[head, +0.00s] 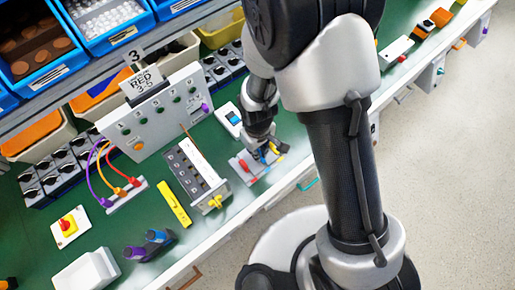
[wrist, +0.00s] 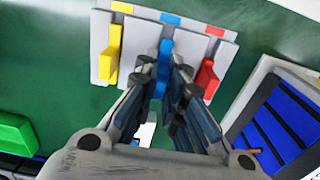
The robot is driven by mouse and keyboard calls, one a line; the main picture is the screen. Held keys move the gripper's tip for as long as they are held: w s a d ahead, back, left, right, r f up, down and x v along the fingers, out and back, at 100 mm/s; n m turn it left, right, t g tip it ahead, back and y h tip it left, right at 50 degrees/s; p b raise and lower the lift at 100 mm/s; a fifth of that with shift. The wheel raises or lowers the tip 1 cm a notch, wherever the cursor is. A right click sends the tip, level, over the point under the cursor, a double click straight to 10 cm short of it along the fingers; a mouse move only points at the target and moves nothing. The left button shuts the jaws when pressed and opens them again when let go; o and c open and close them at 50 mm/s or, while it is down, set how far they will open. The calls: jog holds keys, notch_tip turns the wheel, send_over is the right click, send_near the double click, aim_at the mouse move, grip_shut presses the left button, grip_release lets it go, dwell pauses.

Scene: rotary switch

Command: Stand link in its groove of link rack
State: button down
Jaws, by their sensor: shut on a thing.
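The link rack is a pale grey plate (head: 240,172) near the bench's front edge. In the wrist view the rack (wrist: 140,40) has yellow, blue and red patches along its far edge. A yellow link (wrist: 112,55) stands on the left of it and a red link (wrist: 209,80) on the right. A blue link (wrist: 165,58) is in the middle, in line with the blue patch. My gripper (wrist: 170,75) is shut on the blue link; in the head view my gripper (head: 263,142) is just over the rack. The blue link's lower end is hard to see, so I cannot tell how deep it sits.
A grey box with a row of dark parts (head: 195,175) stands left of the rack, with a yellow bar (head: 174,203) beyond it. A white plate with a blue switch (head: 232,118) lies behind the rack. A grey panel (head: 150,115) stands further back. Green bench surface shows around the rack.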

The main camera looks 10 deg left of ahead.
jog(key=shift+f+b, duration=0.45)
jog(key=shift+f, duration=0.25)
jog(key=c, duration=1.6)
grip_release()
notch_tip(320, 180, up, 12)
jog(key=shift+r, duration=0.1)
jog(key=s+d+r+m+t, duration=0.3)
jog(key=d+r+m, duration=0.3)
jog(key=d+r, duration=1)
jog(key=s+d+r+m+t, duration=0.1)
jog(key=s+d+r+m, duration=0.2)
jog(key=s+d+r, duration=0.1)
jog(key=shift+s+d+r+m+t, duration=0.35)
jog(key=shift+s+r, duration=0.3)
jog(key=shift+s, duration=0.45)
